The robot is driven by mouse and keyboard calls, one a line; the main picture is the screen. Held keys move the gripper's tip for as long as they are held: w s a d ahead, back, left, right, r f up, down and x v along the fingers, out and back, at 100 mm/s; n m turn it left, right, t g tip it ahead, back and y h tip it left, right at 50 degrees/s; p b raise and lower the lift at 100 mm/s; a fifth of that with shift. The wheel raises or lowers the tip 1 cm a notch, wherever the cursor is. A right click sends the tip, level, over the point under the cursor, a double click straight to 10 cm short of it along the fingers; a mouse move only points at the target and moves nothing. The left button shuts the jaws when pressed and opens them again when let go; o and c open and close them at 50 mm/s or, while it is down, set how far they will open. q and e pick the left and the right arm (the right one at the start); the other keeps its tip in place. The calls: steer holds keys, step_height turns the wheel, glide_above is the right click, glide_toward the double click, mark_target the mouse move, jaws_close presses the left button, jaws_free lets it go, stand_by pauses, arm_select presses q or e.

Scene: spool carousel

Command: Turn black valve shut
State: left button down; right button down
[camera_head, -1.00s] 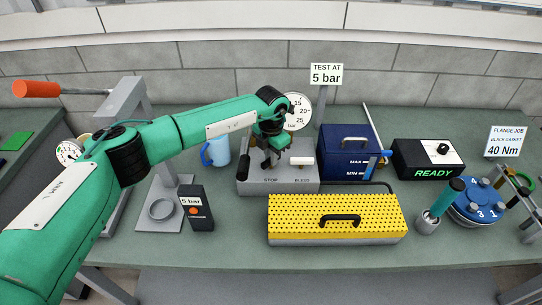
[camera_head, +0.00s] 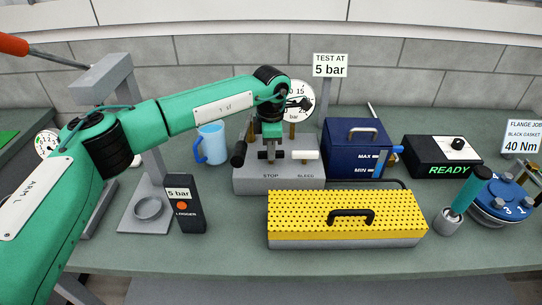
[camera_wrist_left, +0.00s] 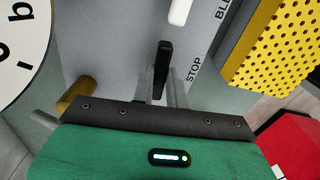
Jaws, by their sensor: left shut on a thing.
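My left gripper (camera_head: 270,156) reaches down over the front top of a grey block (camera_head: 275,180) marked STOP and BLEED. It is shut on the black valve (camera_wrist_left: 162,62), a short black lever by the STOP label. In the left wrist view the lever stands between the two grey fingers (camera_wrist_left: 163,88) and sticks out beyond them. In the head view the fingers partly hide it. A white valve handle (camera_head: 305,155) by BLEED sits just right of the gripper. My right gripper is not in view.
A dial gauge (camera_head: 300,99) stands behind the gripper, partly hidden by it. A black-ended pump handle (camera_head: 238,154) and blue mug (camera_head: 211,144) are to the left. A yellow perforated box (camera_head: 390,213) lies in front. A blue tank (camera_head: 345,158) stands right.

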arm_select(q)
steer(key=shift+m, duration=0.3)
steer(key=shift+b, duration=0.35)
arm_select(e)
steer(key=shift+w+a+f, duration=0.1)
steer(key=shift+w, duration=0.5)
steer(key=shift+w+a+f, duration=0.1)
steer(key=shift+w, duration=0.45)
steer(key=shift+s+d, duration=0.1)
arm_select(q)
steer(key=c, duration=1.4)
jaws_free()
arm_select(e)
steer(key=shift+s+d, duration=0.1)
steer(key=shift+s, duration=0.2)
arm_select(q)
steer(key=shift+r, duration=0.1)
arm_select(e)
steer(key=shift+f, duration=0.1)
